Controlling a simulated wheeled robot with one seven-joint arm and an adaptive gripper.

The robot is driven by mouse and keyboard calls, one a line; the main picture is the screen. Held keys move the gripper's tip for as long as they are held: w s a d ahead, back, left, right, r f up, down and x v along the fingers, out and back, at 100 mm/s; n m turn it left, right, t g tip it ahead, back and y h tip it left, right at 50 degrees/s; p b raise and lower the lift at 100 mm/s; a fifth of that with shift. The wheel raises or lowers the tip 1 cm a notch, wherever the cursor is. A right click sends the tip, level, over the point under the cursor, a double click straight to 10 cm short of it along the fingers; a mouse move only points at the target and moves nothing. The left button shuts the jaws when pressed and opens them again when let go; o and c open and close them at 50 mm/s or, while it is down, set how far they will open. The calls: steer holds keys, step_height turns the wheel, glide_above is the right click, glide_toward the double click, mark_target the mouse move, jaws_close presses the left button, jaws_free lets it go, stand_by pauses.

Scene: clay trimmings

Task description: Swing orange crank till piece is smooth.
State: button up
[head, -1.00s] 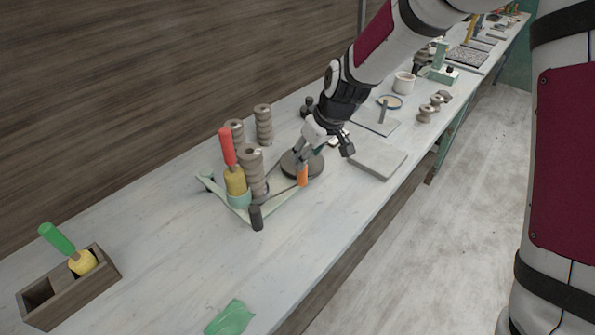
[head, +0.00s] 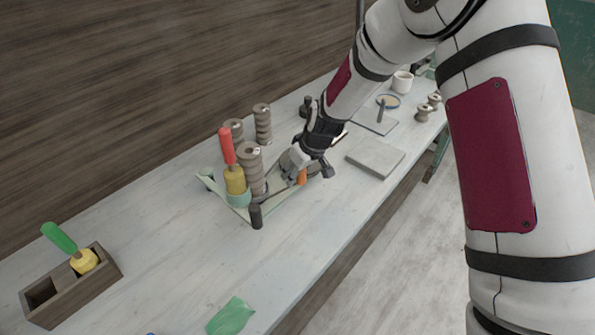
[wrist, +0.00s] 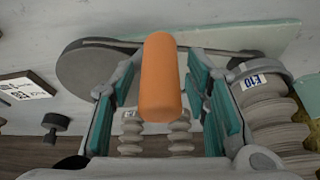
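The orange crank handle (head: 302,177) stands by the dark round wheel of a pale green belt-driven frame (head: 215,190). In the wrist view the orange handle (wrist: 160,80) is between the two teal-padded fingers of my gripper (wrist: 161,62), with a visible gap on each side. In the head view my gripper (head: 292,170) reaches down at the handle and hides most of the wheel. The wheel (wrist: 88,78) shows in the wrist view with a belt running right. A grey ribbed piece (head: 251,172) stands on the frame beside a red-handled yellow tool (head: 235,178). Its smoothness is hard to judge.
More ribbed grey pieces (head: 263,125) stand behind the frame. A wooden box (head: 72,297) with a green-handled tool is at left, and a green cloth-like sheet (head: 231,316) lies in front. A grey slab (head: 375,158) lies to the right. The front tabletop is mostly clear.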

jaws_close()
steer(key=shift+d, duration=0.1)
